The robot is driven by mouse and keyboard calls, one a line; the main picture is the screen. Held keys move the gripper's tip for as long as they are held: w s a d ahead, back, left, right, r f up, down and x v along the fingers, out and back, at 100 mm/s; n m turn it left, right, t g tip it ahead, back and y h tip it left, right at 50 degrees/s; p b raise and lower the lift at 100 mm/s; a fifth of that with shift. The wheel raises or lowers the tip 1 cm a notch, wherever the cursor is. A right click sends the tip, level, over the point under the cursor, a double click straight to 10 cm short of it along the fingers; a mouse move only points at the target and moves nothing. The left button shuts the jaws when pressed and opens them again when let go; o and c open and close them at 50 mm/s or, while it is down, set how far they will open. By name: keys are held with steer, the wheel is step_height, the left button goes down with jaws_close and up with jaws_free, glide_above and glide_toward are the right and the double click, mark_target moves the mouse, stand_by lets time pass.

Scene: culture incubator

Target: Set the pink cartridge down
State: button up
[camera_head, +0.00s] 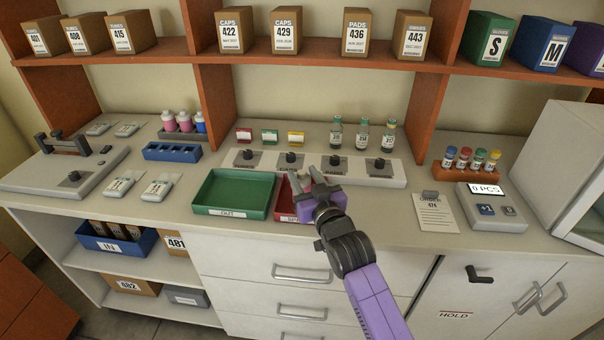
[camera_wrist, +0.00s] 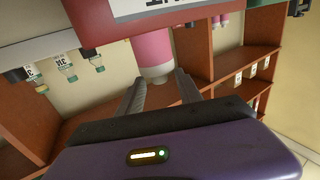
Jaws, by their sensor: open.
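The pink cartridge (camera_wrist: 153,48) shows in the wrist view as a pink cylinder with a pale end, just beyond and between the tips of my gripper (camera_wrist: 158,88). My fingers are open, apart on either side of its pale end. The red tray (camera_wrist: 100,28) with a white label hides the cartridge's other end. In the head view my gripper (camera_head: 306,188) is over the red tray (camera_head: 283,213) and covers much of it. A little pink shows by my gripper there; how the cartridge rests cannot be made out.
A green tray (camera_head: 232,210) stands left of the red one. An order sheet (camera_head: 435,213) lies at right; some counter between is clear.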

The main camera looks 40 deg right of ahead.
steer(key=s+a+f+n+y+b, duration=0.1)
steer(key=s+a+f+y, duration=0.15)
steer(key=s+a, duration=0.7)
steer(key=s+a+f+n+y, duration=0.15)
steer(key=s+a+f, duration=0.25)
steer(key=s+a, duration=0.55)
steer(key=s+a+n+y, duration=0.1)
steer(key=s+a, duration=0.1)
steer(key=s, duration=0.8)
steer(key=s+a+r+n+g+y, duration=0.1)
steer(key=s+a+y, duration=0.1)
steer(key=s, duration=0.8)
steer(key=shift+a+r+g+y, duration=0.3)
steer(key=shift+a, duration=0.45)
